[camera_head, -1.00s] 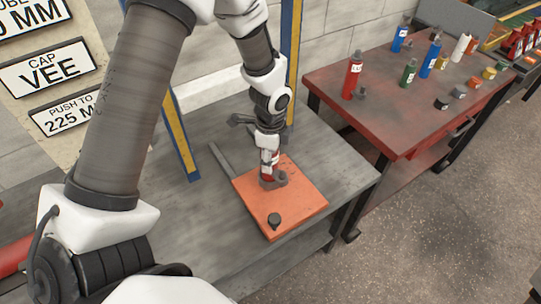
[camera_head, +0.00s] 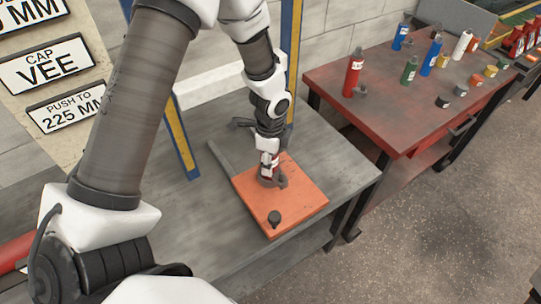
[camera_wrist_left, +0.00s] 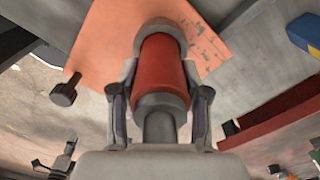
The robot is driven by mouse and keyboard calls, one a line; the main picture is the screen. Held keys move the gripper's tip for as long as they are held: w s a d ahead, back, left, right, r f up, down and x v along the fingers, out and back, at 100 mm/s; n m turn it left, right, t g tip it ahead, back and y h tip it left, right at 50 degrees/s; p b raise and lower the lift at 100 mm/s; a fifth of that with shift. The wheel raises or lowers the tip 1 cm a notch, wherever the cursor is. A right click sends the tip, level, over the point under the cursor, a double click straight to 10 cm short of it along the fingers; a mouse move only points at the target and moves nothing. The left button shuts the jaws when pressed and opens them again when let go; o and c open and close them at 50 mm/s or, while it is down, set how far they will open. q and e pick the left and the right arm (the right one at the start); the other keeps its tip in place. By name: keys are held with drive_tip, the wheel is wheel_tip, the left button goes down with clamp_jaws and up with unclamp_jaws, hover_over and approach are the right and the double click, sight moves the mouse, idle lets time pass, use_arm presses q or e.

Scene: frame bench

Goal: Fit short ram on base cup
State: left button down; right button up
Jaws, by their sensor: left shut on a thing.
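My left gripper (camera_head: 268,158) is shut on a short red ram with a grey end, which also shows between the fingers in the left wrist view (camera_wrist_left: 163,72). The ram (camera_head: 267,171) stands about upright over the orange plate. Its lower end is at a grey base cup (camera_head: 279,182) on the plate; the rim of a grey cup also shows around the ram's far end in the wrist view (camera_wrist_left: 160,29). The gripper hides part of the ram, so I cannot tell how deep it sits in the cup. My right gripper is not in view.
The orange plate (camera_head: 302,198) lies on the grey bench (camera_head: 222,227), with a dark knob (camera_head: 274,217) near its front corner. Blue and yellow posts (camera_head: 182,137) rise behind. A red table (camera_head: 400,117) at the right holds several cylinders, including a red one (camera_head: 353,76).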

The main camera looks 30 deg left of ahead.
use_arm(q)
drive_tip(key=shift+f, duration=0.25)
drive_tip(key=shift+c, duration=2.4)
unclamp_jaws()
wheel_tip(320, 180, up, 12)
drive_tip(key=shift+r, duration=0.1)
